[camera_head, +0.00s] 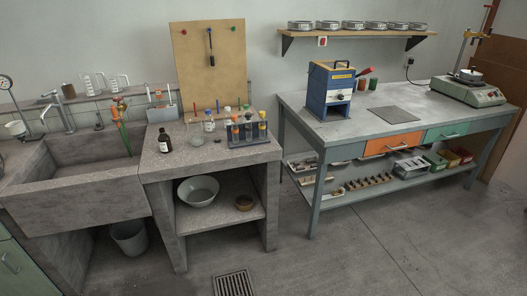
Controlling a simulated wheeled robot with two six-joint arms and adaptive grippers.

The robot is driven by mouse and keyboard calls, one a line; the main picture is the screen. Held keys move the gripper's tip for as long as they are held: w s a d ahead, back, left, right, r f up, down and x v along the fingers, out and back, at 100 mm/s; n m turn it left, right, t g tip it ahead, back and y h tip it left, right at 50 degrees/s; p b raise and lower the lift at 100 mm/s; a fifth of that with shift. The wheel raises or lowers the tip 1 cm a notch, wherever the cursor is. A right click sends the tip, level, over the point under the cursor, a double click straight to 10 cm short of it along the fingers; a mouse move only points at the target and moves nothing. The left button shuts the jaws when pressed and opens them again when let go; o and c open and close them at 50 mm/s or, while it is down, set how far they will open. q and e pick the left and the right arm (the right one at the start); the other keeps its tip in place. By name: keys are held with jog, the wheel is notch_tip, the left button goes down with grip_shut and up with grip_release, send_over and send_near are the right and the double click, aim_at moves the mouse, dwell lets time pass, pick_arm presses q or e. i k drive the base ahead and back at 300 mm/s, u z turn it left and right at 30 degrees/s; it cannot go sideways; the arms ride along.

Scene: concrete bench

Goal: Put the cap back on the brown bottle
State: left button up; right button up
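The brown bottle (164,141) stands upright on the concrete bench top (185,168), toward its left side near the sink. It is dark with a pale label. At this size I cannot tell whether its mouth is open or covered. I cannot make out a separate cap with certainty. Neither of my grippers shows in the head view.
A test-tube rack (248,133), a white-labelled bottle (209,122) and small glassware stand right of the brown bottle. The concrete sink (85,165) is to the left. The front of the bench top is mostly clear. A metal workbench (350,130) stands further right.

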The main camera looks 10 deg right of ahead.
aim_at(164, 141)
jog(key=z, duration=0.95)
jog(key=i, duration=1.65)
jog(key=u, duration=0.95)
jog(key=i, duration=0.35)
jog(key=u, duration=0.25)
